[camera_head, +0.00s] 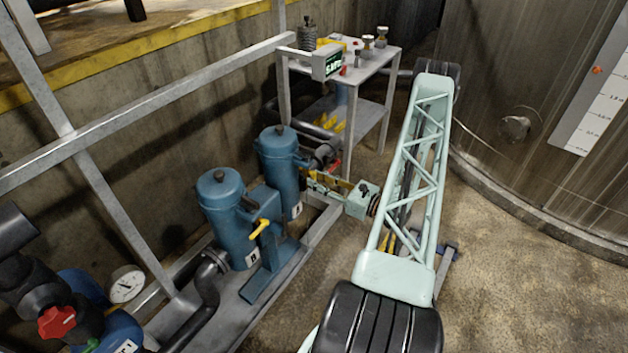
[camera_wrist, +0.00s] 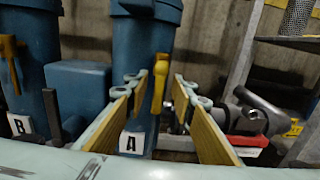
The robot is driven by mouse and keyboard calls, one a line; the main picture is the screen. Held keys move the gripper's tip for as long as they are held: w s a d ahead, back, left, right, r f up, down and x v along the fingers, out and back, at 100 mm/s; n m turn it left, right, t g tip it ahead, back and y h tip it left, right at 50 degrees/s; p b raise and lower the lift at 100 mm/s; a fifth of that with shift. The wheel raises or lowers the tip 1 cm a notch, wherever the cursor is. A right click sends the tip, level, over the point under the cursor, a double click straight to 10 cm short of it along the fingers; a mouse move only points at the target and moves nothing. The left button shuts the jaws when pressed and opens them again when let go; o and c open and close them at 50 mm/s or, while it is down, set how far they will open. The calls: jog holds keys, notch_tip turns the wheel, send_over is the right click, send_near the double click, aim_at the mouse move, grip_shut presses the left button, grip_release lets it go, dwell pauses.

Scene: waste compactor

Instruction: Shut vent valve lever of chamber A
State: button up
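Chamber A (camera_head: 278,150) is the farther blue canister, marked with an A label that also shows in the wrist view (camera_wrist: 131,143). Its yellow vent valve lever (camera_wrist: 159,82) points roughly up and down in the wrist view, slightly tilted. My gripper (camera_wrist: 160,80) is open, with yellow-padded fingers on either side of the lever in that picture. I cannot tell whether the lever is in between the pads or just beyond the tips, and no contact shows. In the head view my gripper (camera_head: 316,180) is beside chamber A, and that lever cannot be made out there.
Chamber B (camera_head: 222,200) stands nearer, left of A, with its own yellow lever (camera_head: 260,228). A dark pipe fitting with a handle (camera_wrist: 255,110) and a red part (camera_wrist: 247,141) lie right of the fingers. A grey metal table (camera_head: 375,70) stands behind. Open floor lies right.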

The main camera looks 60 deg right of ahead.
jog(key=shift+w, duration=0.75)
grip_shut()
